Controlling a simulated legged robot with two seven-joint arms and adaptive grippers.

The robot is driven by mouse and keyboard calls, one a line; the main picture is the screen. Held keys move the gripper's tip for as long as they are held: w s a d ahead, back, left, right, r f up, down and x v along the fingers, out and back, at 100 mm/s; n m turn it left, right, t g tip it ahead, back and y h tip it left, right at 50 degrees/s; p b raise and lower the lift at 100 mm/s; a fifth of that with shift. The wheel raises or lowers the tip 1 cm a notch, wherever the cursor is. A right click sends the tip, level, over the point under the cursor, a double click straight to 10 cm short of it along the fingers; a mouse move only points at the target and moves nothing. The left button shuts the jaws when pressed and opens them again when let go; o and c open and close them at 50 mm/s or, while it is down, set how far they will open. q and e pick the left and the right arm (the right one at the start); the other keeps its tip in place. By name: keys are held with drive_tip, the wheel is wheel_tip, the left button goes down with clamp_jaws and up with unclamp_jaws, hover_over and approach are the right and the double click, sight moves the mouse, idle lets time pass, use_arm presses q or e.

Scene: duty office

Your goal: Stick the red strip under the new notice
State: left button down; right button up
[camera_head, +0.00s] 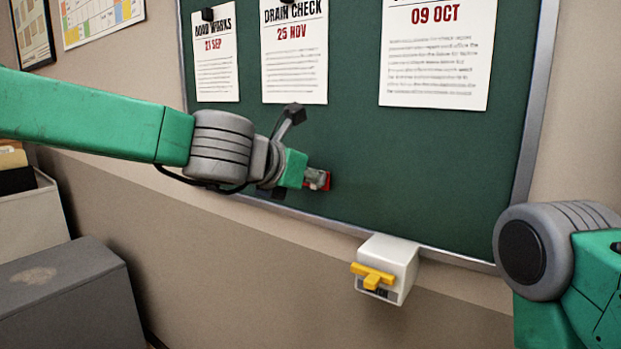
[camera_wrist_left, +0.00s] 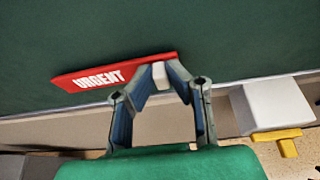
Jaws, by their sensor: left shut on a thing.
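My left gripper (camera_head: 318,179) is shut on the red strip (camera_head: 327,181), in front of the lower part of the green board (camera_head: 420,175). In the left wrist view the strip (camera_wrist_left: 100,77) reads "URGENT", and the fingers (camera_wrist_left: 161,76) pinch a small white block at its right end. I cannot tell whether the strip touches the board. Three notices hang above: one dated 21 SEP (camera_head: 216,65), a DRAIN CHECK notice dated 25 NOV (camera_head: 295,65), and a larger one dated 09 OCT (camera_head: 437,65). The strip is below the DRAIN CHECK notice, with a gap. My right gripper is out of view.
A white box with a yellow handle (camera_head: 388,268) sits at the board's lower frame. The board is bare below the notices. Grey boxes (camera_head: 65,300) stand at the lower left. My right arm shows at the right edge.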

use_arm(q)
drive_tip(key=shift+w+d, duration=0.15)
drive_tip(key=c, duration=1.5)
unclamp_jaws()
drive_tip(key=v, duration=1.1)
drive_tip(key=s+a+f+m+g+y, duration=0.1)
drive_tip(key=s+a+f+m+g, duration=0.2)
drive_tip(key=f, duration=0.9)
drive_tip(key=s+a+f+m+y, duration=0.2)
drive_tip(key=f+m, duration=0.4)
drive_tip(key=f, duration=0.6)
drive_tip(key=s+a+f+m+g+y, duration=0.1)
drive_tip(key=s+a+f+m+g, duration=0.2)
drive_tip(key=f, duration=0.9)
drive_tip(key=s+a+f+m+g+y, duration=0.1)
drive_tip(key=s+a+f+m, duration=0.4)
drive_tip(key=s, duration=0.3)
drive_tip(key=s+a+f+m+g+y, duration=0.1)
drive_tip(key=s+a+f+m+g, duration=0.1)
drive_tip(key=s+a+f+m, duration=0.3)
drive_tip(key=s+a+f+m+g+y, duration=0.1)
drive_tip(key=s+a+f+m, duration=0.5)
drive_tip(key=s, duration=0.5)
drive_tip(key=shift+s+f+m+g, duration=0.15)
drive_tip(key=shift+s+f+m, duration=0.05)
drive_tip(key=shift+f+m, duration=0.25)
drive_tip(key=shift+s+f+m+g, duration=0.2)
drive_tip(key=shift+f+m, duration=0.15)
drive_tip(key=shift+f, duration=0.2)
